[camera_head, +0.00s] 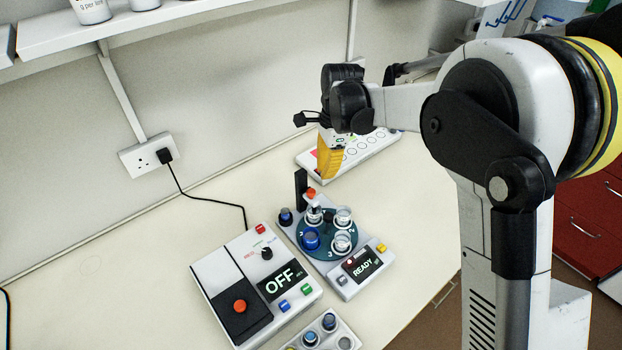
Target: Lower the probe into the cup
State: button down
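A turntable device (288,232) stands on the bench with a round teal plate (326,250) that carries several small cups. One clear cup (314,216) sits at the back of the plate, next to a black upright post (300,188). An orange-topped part (311,193), which may be the probe, is above that cup; its lower end is too small to make out.
A control box (216,270) reading OFF stands to the left of the turntable, whose own panel (362,265) reads READY. A white strip with round marks (372,148) lies behind my gripper. The bench's left side is clear.

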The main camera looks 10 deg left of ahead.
notch_tip(320, 180, up, 8)
jog(key=shift+w+d, duration=0.15)
jog(key=shift+d, duration=0.2)
jog(key=shift+d, duration=0.1)
jog(key=s+d+r+n+t+b, duration=0.2)
jog(key=s+d+n+t+b, duration=0.35)
jog(key=s+d, duration=0.75)
jog(key=s+d+f+n+t+h+b, duration=0.1)
jog(key=s+d+f+n+t+b, duration=0.1)
jog(key=s+d+f+n+b, duration=0.5)
jog(key=s+d+f, duration=0.3)
jog(key=s+d, duration=0.1)
jog(key=shift+d, duration=0.35)
